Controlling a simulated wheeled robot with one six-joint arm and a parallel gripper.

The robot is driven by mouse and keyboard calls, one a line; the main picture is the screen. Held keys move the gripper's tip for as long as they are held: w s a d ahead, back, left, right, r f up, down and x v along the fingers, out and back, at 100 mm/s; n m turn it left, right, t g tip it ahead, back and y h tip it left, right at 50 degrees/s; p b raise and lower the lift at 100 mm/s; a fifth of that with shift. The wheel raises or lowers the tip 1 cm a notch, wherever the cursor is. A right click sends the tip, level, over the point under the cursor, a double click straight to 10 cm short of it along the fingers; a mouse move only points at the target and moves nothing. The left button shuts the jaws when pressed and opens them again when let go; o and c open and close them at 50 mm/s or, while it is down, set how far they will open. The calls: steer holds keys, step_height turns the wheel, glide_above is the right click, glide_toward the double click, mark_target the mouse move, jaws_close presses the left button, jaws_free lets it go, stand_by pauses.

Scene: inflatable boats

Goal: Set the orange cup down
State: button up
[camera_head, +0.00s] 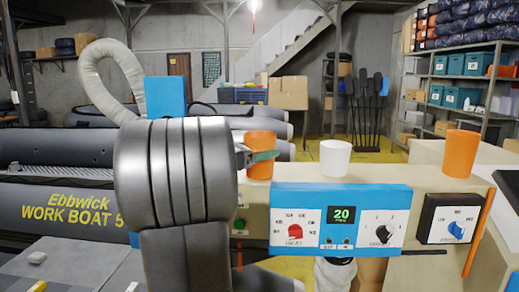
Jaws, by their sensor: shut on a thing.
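My gripper (264,156) is shut on an orange cup (260,170), with a green finger across the cup's near side. The cup is upright, left of a white cup (335,158). Whether its base touches the bench (400,172) behind the blue control panel cannot be told. My arm hides the area left of it and part of my gripper. A second orange cup (461,153) stands upright on the bench at the right.
The blue panel (340,193) with knobs and a green display fronts the bench. A black dial box (450,225) is to its right. Bench top is free between the white cup and the second orange cup. A grey inflatable boat (60,205) lies left.

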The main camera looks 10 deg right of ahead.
steer(key=shift+f, duration=0.15)
steer(key=o, duration=1)
steer(key=shift+r, duration=0.25)
steer(key=shift+b+v, duration=1.8)
steer(key=shift+v, duration=4.2)
